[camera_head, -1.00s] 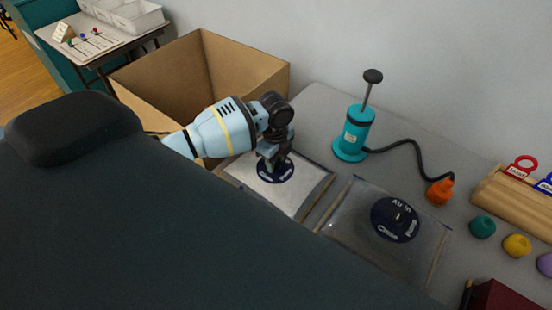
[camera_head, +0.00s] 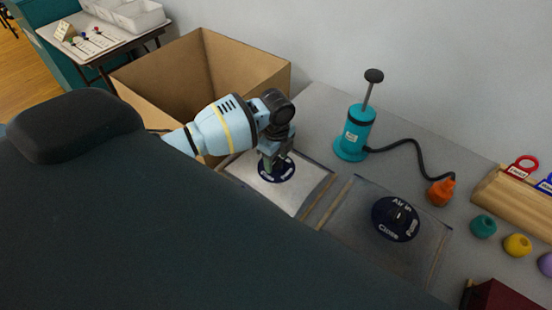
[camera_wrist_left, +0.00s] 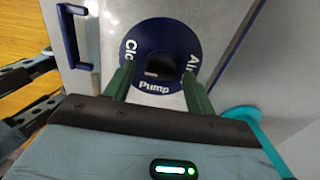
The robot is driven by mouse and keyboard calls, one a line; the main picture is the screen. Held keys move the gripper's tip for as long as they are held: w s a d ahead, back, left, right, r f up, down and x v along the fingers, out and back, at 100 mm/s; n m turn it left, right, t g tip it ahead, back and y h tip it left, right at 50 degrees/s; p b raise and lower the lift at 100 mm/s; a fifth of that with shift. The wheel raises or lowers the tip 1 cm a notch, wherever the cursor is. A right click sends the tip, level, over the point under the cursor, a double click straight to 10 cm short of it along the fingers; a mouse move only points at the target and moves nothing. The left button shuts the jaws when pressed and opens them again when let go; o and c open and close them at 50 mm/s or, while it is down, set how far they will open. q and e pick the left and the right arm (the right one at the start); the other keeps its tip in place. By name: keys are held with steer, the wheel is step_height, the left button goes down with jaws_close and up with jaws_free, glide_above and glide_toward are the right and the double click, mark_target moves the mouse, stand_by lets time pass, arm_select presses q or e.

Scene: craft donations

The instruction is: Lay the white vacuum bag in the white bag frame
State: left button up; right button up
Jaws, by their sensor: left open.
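The white vacuum bag (camera_head: 298,196) lies flat on the grey table in the head view, with a dark blue round valve (camera_head: 288,172) on it. My left gripper (camera_head: 269,164) is over the valve, pointing down. In the left wrist view my green fingers (camera_wrist_left: 157,76) are open, one at each side of the valve (camera_wrist_left: 158,40) marked Close, Air in and Pump. I cannot tell whether they touch it. The white bag surface (camera_wrist_left: 112,20) lies behind it. I cannot clearly make out the white bag frame. My right gripper is out of view.
A clear bag (camera_head: 345,222) with a similar valve lies to the right. A teal pump (camera_head: 354,133) with a black hose and orange nozzle (camera_head: 440,192) stands behind. An open cardboard box (camera_head: 262,77) is behind my left arm. A dark blue handle (camera_wrist_left: 76,40) shows in the left wrist view.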

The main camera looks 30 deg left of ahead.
arm_select(q)
step_height(320, 180, up, 12)
steer(key=shift+f+p, duration=0.25)
steer(key=shift+p, duration=0.2)
